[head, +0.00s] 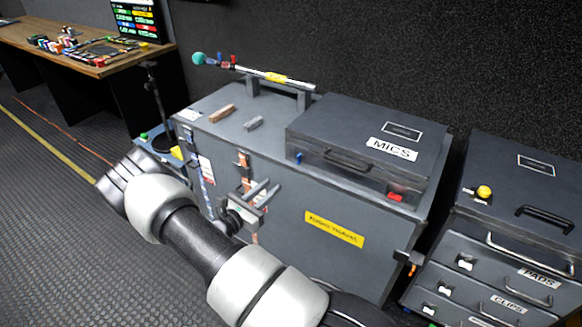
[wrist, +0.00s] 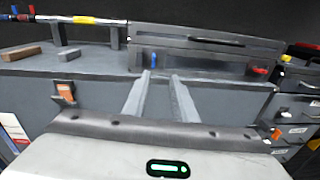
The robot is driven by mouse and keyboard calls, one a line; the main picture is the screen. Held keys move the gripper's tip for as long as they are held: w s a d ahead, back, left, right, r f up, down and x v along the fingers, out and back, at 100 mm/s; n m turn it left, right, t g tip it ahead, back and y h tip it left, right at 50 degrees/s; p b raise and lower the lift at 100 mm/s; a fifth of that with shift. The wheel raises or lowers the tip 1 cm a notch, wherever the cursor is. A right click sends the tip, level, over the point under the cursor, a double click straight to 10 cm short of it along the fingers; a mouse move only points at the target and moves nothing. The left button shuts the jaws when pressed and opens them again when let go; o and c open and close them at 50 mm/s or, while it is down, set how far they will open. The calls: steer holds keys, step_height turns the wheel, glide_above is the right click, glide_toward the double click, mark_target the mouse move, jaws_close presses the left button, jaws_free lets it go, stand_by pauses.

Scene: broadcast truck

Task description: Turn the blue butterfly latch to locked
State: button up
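The small blue latch (head: 299,157) is on the left part of the front of the black MICS case (head: 345,150). In the wrist view the blue latch (wrist: 154,59) looks like a narrow upright tab, just beyond my fingertips. My gripper (head: 272,186) is in front of the large grey case, below and left of the latch in the head view. In the wrist view my gripper (wrist: 161,76) has its two fingers apart with nothing between them. The fingers point toward the latch and do not appear to touch it. The latch's fine shape is too small to tell.
A red latch (head: 395,197) is on the right of the MICS case front. The MICS case stands on a large grey case (head: 335,255) with orange latches. A microphone boom (head: 270,76) lies on a stand behind. A drawer unit (head: 500,260) stands at right.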

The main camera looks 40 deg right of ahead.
mark_target(298, 161)
steer(key=shift+n+t, duration=0.6)
steer(key=x, duration=0.5)
steer(key=f+x, duration=0.1)
steer(key=x, duration=0.5)
steer(key=f+x, duration=0.1)
steer(key=x, duration=0.5)
steer(key=shift+w+b, duration=0.3)
steer(key=shift+w, duration=0.05)
jaws_close()
